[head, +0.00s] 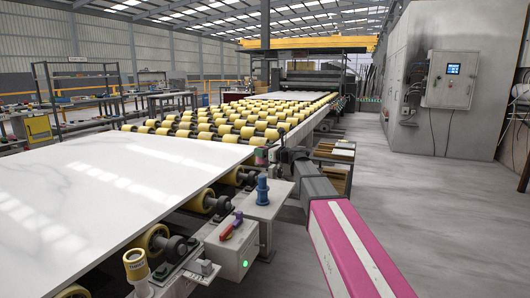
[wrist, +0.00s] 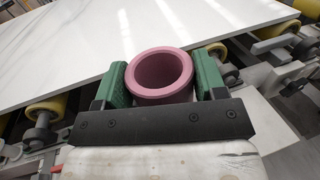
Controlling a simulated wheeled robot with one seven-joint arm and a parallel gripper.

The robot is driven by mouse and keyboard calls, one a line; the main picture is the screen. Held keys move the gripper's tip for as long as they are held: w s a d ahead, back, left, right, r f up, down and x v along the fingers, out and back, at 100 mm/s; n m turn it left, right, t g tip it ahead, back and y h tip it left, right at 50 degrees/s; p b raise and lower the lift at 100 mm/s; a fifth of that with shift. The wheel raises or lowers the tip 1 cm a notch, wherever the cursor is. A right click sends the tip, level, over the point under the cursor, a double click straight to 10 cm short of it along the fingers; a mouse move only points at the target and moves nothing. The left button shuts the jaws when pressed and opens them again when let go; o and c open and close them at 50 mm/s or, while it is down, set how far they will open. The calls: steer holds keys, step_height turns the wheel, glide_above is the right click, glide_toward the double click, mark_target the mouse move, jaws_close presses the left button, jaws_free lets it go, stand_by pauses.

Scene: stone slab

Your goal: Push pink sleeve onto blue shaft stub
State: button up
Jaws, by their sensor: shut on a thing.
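The pink sleeve (wrist: 160,76) is a thick-walled open ring. In the wrist view it sits between the green finger pads of my gripper (wrist: 160,82), which is shut on it. Its open end faces the camera. In the head view my gripper (head: 267,155) is above the blue shaft stub in the picture, and the sleeve there is too small and covered to make out well. The blue shaft stub (head: 262,190) stands upright on a grey housing beside the roller line. Sleeve and stub look apart. The stub does not show in the wrist view.
A large white slab (head: 110,185) lies on yellow rollers (head: 205,200) left of the stub. A grey control box (head: 232,245) with a red-and-purple handle and green light stands in front of it. A yellow-topped post (head: 136,265) is nearer. The floor at right is clear.

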steer(key=shift+f, duration=0.15)
glide_above(265, 177)
steer(key=shift+w+a+f, duration=0.1)
steer(key=shift+a+f, duration=0.05)
steer(key=shift+f, duration=0.75)
steer(key=shift+w+a+f, duration=0.1)
steer(key=shift+w+f, duration=0.05)
steer(key=shift+f, duration=0.8)
steer(key=shift+w+a+f, duration=0.1)
steer(key=shift+a+f, duration=0.05)
steer(key=shift+f, duration=0.75)
steer(key=shift+f, duration=3.5)
steer(key=o, duration=1)
steer(key=v, duration=1)
steer(key=shift+s+d, duration=0.25)
steer(key=shift+d, duration=0.1)
steer(key=shift+f, duration=0.1)
